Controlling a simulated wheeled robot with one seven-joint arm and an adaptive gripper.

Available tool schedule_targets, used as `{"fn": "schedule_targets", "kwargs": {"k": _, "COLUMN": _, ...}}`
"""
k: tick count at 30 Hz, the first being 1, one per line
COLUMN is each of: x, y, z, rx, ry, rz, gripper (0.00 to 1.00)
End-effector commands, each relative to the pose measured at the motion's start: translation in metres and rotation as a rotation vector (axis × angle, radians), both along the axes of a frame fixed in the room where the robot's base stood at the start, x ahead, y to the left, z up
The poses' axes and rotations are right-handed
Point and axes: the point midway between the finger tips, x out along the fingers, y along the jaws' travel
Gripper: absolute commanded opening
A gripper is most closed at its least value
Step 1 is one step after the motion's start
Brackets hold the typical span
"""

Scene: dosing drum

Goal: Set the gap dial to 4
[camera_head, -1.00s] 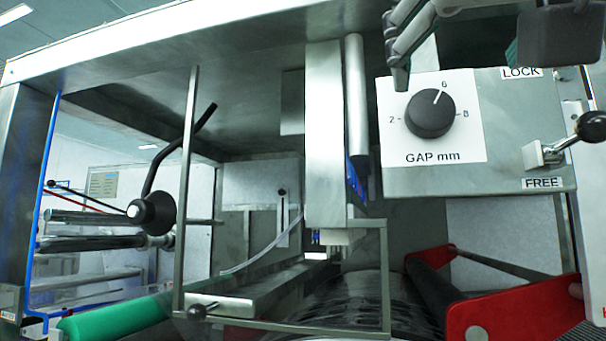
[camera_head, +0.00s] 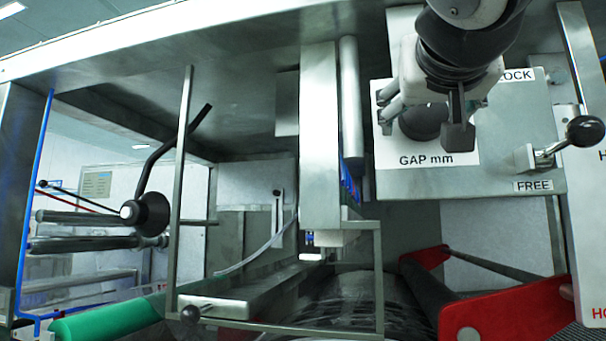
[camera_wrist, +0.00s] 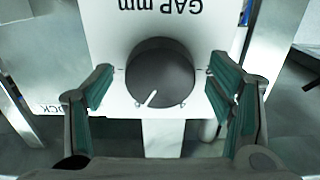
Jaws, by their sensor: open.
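The gap dial (camera_wrist: 160,72) is a round black knob on a white plate marked "GAP mm" (camera_head: 426,160). In the wrist view the plate is upside down, and the dial's white pointer line points down and slightly left. The scale numbers cannot be read now. My gripper (camera_wrist: 160,80) is open, with one green-padded finger on each side of the dial and a visible gap to it on both sides. In the head view my gripper (camera_head: 422,120) covers the upper part of the plate and much of the dial.
The plate sits on a grey metal box (camera_head: 530,130) with LOCK and FREE labels. A black-knobbed lever (camera_head: 583,131) stands at its right. A vertical metal post (camera_head: 320,130) and a cylinder (camera_head: 352,110) stand left of the plate. Red brackets (camera_head: 520,315) and rollers lie below.

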Motion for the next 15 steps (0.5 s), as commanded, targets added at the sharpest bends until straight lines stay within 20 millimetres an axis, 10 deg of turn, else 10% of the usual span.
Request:
{"fn": "schedule_targets", "kwargs": {"k": 9, "x": 0.0022, "y": -0.0009, "z": 0.0001, "rx": 0.0, "ry": -0.001, "rz": 0.0, "gripper": 0.75}}
{"fn": "schedule_targets", "kwargs": {"k": 15, "x": 0.0021, "y": -0.0009, "z": 0.0, "rx": 0.0, "ry": 0.0, "rz": 0.0, "gripper": 0.3}}
